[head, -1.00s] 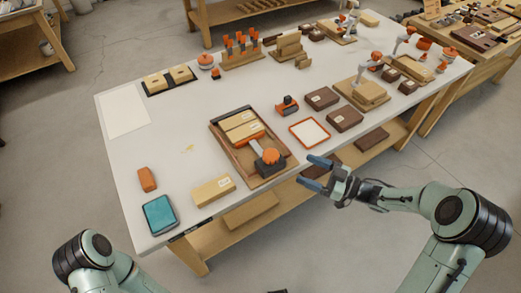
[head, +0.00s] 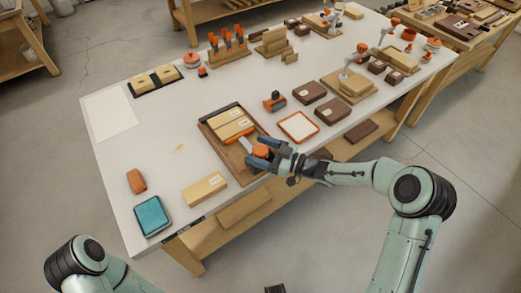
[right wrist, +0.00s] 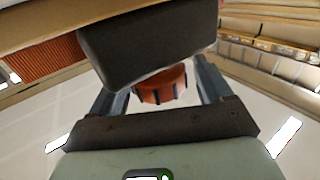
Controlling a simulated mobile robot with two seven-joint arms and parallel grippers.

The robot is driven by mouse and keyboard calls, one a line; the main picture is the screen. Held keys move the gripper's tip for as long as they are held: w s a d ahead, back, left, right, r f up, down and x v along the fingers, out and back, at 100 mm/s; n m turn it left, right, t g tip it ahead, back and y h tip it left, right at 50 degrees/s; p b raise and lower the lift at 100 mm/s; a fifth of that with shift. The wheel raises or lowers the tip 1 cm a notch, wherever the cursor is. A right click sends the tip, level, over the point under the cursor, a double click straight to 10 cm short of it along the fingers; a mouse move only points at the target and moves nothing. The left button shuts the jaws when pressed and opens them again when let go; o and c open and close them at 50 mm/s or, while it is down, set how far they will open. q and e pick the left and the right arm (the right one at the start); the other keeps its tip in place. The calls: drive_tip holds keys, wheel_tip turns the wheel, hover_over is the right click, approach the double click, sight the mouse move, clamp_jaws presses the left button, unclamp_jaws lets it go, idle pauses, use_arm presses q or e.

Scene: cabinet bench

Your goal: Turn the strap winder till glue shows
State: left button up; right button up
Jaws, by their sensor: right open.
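The strap winder is a wooden tray (head: 209,126) with light blocks, an orange bar and a ribbed orange knob at its front right corner. In the head view my right gripper (head: 262,157) is at that corner, its fingers on either side of the knob and partly hiding it. In the right wrist view the orange knob (right wrist: 163,86) sits between the spread fingers (right wrist: 160,92); I cannot tell whether they touch it. A dark block (right wrist: 148,42) covers part of that view. My left gripper is out of view; only its arm shows. I cannot make out glue.
A light wooden block (head: 204,189), a teal pad (head: 151,216) and an orange block (head: 136,181) lie left of the tray. An orange-rimmed white tray (head: 298,127) and dark boxes (head: 331,110) stand to its right.

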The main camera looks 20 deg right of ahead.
drive_tip(key=c, duration=1)
drive_tip(key=shift+o, duration=0.2)
